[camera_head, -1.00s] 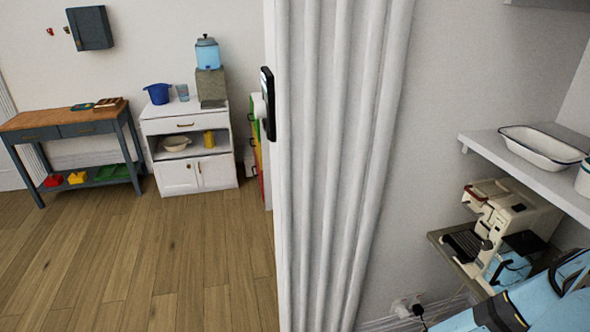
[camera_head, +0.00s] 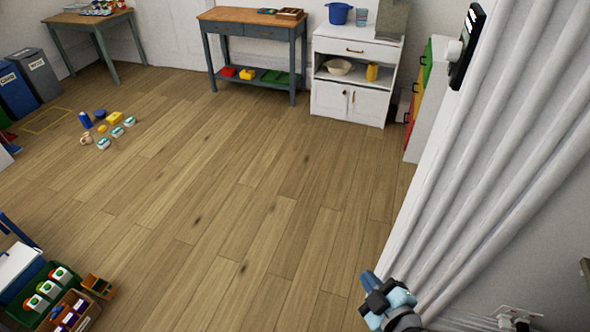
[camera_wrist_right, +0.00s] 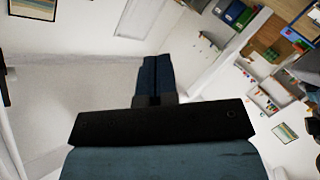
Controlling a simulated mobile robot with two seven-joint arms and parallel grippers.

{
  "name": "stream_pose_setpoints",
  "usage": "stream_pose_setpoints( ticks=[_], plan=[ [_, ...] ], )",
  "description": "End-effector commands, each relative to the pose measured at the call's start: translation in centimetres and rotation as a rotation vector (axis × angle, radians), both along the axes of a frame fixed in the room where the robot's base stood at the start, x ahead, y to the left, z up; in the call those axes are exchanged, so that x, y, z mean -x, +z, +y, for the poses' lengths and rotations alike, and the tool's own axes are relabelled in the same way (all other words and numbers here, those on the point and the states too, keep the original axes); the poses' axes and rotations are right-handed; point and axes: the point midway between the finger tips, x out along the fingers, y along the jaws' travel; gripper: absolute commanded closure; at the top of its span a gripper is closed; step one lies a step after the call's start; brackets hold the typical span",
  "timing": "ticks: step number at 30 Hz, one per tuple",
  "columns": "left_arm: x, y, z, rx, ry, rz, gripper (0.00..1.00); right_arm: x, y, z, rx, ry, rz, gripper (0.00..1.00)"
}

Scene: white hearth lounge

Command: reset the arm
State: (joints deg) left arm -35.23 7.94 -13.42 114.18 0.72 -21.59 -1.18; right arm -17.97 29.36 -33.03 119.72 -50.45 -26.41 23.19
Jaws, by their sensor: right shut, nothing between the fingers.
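My right gripper (camera_head: 370,282) shows at the lower right of the head view, in front of the foot of the white curtain. Its fingers are together and hold nothing. In the right wrist view its dark blue fingers (camera_wrist_right: 157,78) lie side by side, closed, with the room beyond them. My left gripper is not in view.
A white curtain (camera_head: 480,170) hangs at the right. A white cabinet (camera_head: 348,101) and a blue workbench (camera_head: 255,72) stand along the back wall. A green crate (camera_head: 30,290) sits at lower left. The middle floor is clear.

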Motion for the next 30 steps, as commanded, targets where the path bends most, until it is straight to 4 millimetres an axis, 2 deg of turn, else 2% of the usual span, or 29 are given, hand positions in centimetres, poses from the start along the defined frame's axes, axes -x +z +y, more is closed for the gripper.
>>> stream_pose_setpoints(
  ticks=[1, 4, 6, 10, 17, 28, 30],
  plan=[
    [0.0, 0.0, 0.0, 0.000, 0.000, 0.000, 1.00, -0.1, 0.8, -1.2, -0.045, -0.111, 0.052, 1.00],
    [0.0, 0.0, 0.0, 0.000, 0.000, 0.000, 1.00, 0.5, 1.5, -4.0, -0.112, -0.314, 0.193, 1.00],
    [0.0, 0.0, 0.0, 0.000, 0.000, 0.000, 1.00, 1.6, 1.5, -5.7, -0.153, -0.433, 0.313, 1.00],
    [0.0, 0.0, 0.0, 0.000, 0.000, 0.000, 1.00, 4.4, 1.3, -7.6, -0.210, -0.572, 0.525, 1.00],
    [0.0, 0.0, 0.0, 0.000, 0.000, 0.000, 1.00, 8.5, 1.3, -8.6, -0.266, -0.659, 0.784, 1.00],
    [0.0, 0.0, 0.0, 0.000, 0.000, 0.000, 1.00, 14.1, 2.2, -8.5, -0.321, -0.669, 1.084, 1.00],
    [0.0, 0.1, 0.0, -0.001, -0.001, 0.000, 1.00, 13.4, 1.5, -8.2, -0.327, -0.652, 1.057, 1.00]
  ],
)
